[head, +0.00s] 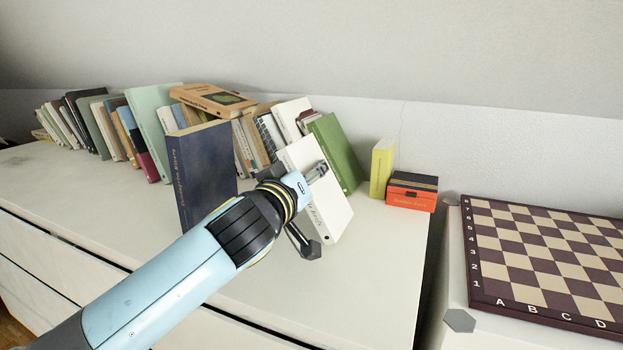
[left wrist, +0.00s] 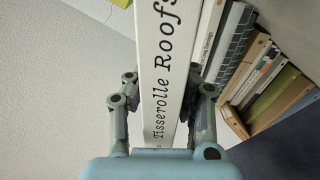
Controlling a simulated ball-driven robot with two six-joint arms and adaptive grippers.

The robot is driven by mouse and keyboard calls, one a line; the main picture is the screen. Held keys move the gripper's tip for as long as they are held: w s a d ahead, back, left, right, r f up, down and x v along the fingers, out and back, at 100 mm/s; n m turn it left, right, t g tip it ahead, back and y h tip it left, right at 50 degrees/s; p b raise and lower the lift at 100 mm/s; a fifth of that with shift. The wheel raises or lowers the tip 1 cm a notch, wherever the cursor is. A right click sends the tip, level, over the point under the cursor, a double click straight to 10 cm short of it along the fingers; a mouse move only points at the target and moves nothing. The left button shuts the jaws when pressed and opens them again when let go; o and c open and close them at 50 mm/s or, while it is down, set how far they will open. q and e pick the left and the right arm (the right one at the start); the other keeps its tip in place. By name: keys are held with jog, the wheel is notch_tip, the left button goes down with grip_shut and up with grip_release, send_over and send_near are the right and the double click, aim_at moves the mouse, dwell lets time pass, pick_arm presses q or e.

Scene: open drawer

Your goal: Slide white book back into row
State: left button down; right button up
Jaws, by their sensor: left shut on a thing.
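The white book (head: 328,203) stands tilted on the dresser top, sticking out in front of the row of books. In the left wrist view its spine (left wrist: 167,70) shows dark lettering and runs between my fingers. My left gripper (head: 308,205) is shut on the white book, with a finger on either side; the left wrist view also shows the gripper (left wrist: 165,110). My arm hides part of the book's spine in the head view. The row includes a green book (head: 337,152) to the right of the white book. My right gripper is in neither view.
A dark blue book (head: 202,165) stands forward, left of my gripper. A yellow book (head: 382,168) and a red-orange box (head: 411,194) stand to the right. A chessboard (head: 545,255) lies beyond the dresser's right edge. The dresser top (head: 375,265) is clear at front right.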

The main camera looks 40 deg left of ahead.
pick_arm(q)
jog(key=shift+b, duration=0.4)
jog(key=shift+w+a+r, duration=0.1)
jog(key=shift+w, duration=0.2)
jog(key=shift+x, duration=1.6)
jog(key=shift+w, duration=0.35)
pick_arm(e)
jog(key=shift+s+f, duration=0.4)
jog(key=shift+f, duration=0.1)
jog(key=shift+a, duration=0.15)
pick_arm(q)
jog(key=shift+b+x, duration=0.5)
jog(key=shift+x, duration=1.55)
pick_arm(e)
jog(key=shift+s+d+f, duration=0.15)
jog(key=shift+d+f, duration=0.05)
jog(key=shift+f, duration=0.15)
